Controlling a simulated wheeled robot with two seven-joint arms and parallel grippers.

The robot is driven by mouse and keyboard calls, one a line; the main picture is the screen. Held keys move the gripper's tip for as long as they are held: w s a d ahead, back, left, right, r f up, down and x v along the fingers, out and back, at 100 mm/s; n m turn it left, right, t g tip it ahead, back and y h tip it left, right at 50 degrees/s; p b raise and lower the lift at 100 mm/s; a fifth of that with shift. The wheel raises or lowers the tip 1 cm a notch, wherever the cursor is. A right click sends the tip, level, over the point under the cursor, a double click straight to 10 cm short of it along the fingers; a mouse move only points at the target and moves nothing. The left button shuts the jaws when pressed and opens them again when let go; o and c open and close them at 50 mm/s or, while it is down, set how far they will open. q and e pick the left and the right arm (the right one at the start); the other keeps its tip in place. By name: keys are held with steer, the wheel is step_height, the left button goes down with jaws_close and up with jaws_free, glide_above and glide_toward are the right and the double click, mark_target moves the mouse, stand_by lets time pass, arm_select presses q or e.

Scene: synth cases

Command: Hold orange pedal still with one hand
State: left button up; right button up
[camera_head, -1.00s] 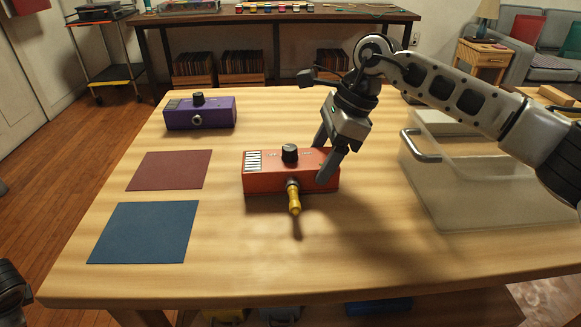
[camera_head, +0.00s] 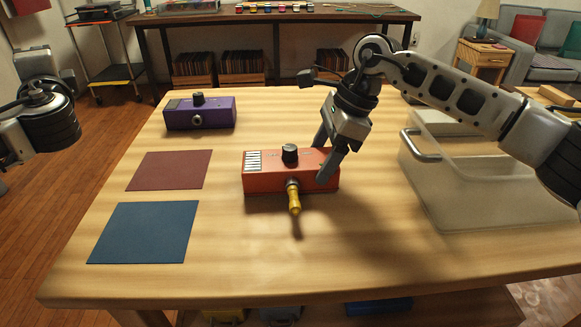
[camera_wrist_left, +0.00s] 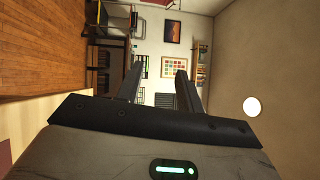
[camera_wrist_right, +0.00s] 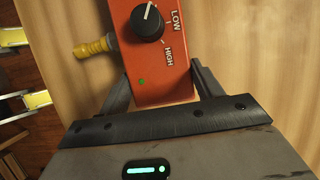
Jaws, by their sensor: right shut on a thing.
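The orange pedal (camera_head: 264,183) lies flat at the middle of the table, with a black knob on top and a yellow plug (camera_head: 294,200) in its front side. My right gripper (camera_head: 323,157) is shut on the pedal's right end, one finger on the front side and the other behind it. In the right wrist view the pedal (camera_wrist_right: 165,62) sits between both fingers, its knob and the words LOW and HIGH showing. My left gripper (camera_wrist_left: 157,78) is open and empty, its fingers apart in the left wrist view. In the head view the left arm is off the table's left side.
A purple pedal (camera_head: 218,115) stands at the back left of the table (camera_head: 240,260). A dark red mat (camera_head: 168,170) and a blue mat (camera_head: 143,232) lie on the left. A clear bin (camera_head: 490,205) with a metal handle is on the right. The front middle is clear.

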arm_select(q)
steer(key=s+d+r+t, duration=0.1)
steer(key=d+r+t, duration=0.35)
steer(key=r, duration=0.65)
steer(key=m+g+h, duration=1.1)
steer(key=m+g, duration=0.3)
steer(key=m, duration=1)
glide_above(294, 199)
steer(key=s, duration=0.5)
step_height(294, 199, down, 21)
steer(key=shift+x, duration=4.3)
steer(key=shift+s, duration=0.1)
